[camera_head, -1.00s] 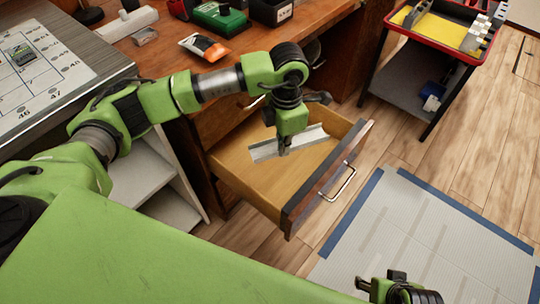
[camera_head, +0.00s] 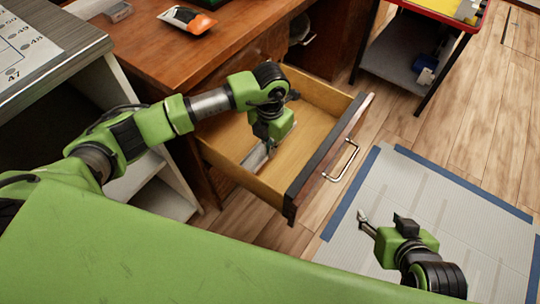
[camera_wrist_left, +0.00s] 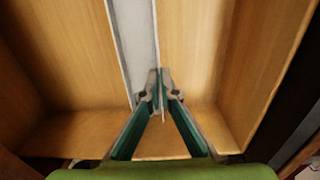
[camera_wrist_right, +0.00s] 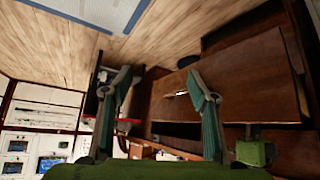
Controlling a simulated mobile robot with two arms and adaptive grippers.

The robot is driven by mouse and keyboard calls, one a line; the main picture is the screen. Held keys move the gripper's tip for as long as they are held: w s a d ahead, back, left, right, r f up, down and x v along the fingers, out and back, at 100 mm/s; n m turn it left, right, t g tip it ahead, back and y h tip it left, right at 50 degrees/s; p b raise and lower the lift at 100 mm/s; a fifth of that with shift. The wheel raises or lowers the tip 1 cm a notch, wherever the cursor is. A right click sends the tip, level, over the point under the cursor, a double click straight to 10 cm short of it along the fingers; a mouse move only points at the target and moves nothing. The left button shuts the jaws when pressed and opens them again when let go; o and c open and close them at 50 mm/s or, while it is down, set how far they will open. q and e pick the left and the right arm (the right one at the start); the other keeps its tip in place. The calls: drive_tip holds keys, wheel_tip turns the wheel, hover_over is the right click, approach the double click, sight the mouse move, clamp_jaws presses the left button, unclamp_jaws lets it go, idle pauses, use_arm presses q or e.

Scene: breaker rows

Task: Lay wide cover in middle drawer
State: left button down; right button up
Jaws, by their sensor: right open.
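The wide cover, a long light-grey channel-shaped strip (camera_head: 258,155), is inside the open wooden drawer (camera_head: 315,125), towards its left side. It also shows in the left wrist view (camera_wrist_left: 132,40), running lengthwise over the drawer floor. My left gripper (camera_head: 270,147) is inside the drawer, and in the left wrist view its fingers (camera_wrist_left: 158,85) are closed on a thin edge of the cover. Whether the cover touches the floor is hard to tell. My arm hides part of the cover in the head view. My right gripper (camera_head: 365,222) is open and empty, away from the drawer.
The drawer's dark front with a metal handle (camera_head: 342,160) stands out over the wooden floor. The wooden desk (camera_head: 235,30) is behind it, with an orange packet (camera_head: 188,19) on top. A blue-bordered grey mat (camera_head: 440,215) lies at right, below a red-rimmed cart.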

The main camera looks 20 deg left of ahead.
use_arm(q)
wheel_tip(320, 180, down, 4)
drive_tip(key=shift+r+b, duration=0.1)
drive_tip(key=shift+b, duration=0.35)
use_arm(e)
drive_tip(key=w+r+t, duration=0.1)
drive_tip(key=w+a+r+t, duration=0.1)
drive_tip(key=w, duration=0.1)
drive_tip(key=w+r, duration=0.1)
drive_tip(key=shift+w+a+r+t+y, duration=0.25)
drive_tip(key=shift+a+r+t+y, duration=0.05)
drive_tip(key=shift+t+y, duration=0.1)
use_arm(q)
drive_tip(key=shift+f, duration=0.2)
use_arm(e)
drive_tip(key=shift+w+a+r, duration=0.1)
drive_tip(key=shift+w+r, duration=0.15)
use_arm(q)
drive_tip(key=c, duration=2.8)
unclamp_jaws()
drive_tip(key=o, duration=0.5)
use_arm(e)
drive_tip(key=shift+r, duration=0.1)
use_arm(q)
drive_tip(key=shift+r, duration=0.1)
